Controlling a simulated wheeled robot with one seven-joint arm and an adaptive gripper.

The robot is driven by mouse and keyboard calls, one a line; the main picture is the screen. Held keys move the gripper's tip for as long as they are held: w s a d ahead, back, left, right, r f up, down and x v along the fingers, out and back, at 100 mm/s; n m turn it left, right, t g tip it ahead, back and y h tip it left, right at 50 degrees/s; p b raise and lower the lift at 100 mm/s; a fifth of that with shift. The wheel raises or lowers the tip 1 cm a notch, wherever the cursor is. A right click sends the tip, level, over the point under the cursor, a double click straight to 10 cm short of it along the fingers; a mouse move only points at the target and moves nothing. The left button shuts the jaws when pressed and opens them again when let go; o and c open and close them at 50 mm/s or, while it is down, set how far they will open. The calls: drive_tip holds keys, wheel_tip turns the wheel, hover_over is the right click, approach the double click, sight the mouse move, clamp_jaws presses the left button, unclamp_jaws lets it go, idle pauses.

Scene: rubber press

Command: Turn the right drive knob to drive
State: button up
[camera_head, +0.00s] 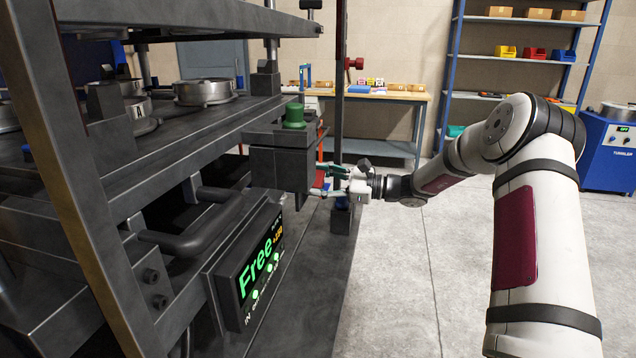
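A dark grey drive box (276,165) with a green cap (294,115) on top is fixed to the right edge of the press. My gripper (321,180) is at the right side of this box, its teal-tipped fingers pointing left toward it. A small red part (319,178) shows between the fingers; I cannot tell whether it is the right drive knob or whether the fingers touch it. The box's right face is mostly hidden. A display (255,262) below reads "Free" in green, with small green lights under it.
The press frame (75,170) fills the left, with dark handle bars (195,232) beside the display. A workbench (385,97), a blue shelf rack (520,60) and a blue tumbler machine (610,150) stand behind. The grey floor (400,290) between is clear.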

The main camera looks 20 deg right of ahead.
drive_tip(key=n+b, duration=0.1)
drive_tip(key=n, duration=0.5)
drive_tip(key=n+b, duration=0.1)
drive_tip(key=n, duration=0.3)
drive_tip(key=shift+a+n+b, duration=0.1)
drive_tip(key=shift+n+b, duration=0.55)
drive_tip(key=shift+n, duration=0.95)
drive_tip(key=o, duration=1.2)
drive_tip(key=shift+c, duration=0.2)
drive_tip(key=v, duration=1.2)
